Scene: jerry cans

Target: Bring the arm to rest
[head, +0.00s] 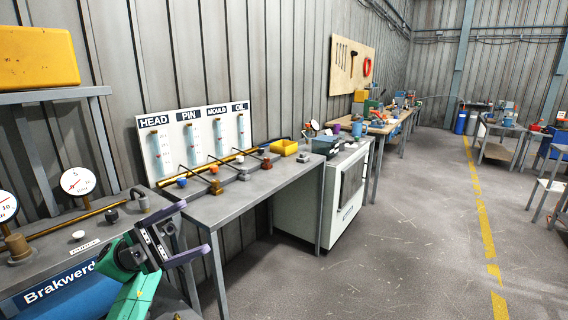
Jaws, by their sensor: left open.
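My left gripper (185,238) is in the lower left of the head view, with purple-grey fingers spread apart and nothing visible between them. It is in front of the gap between the Brakwerd bench and the grey table. My green left arm link (130,296) runs down to the bottom edge. My right gripper is not in view. No jerry can can be clearly made out.
The Brakwerd bench (40,288) with gauges (78,181) is close at the left.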

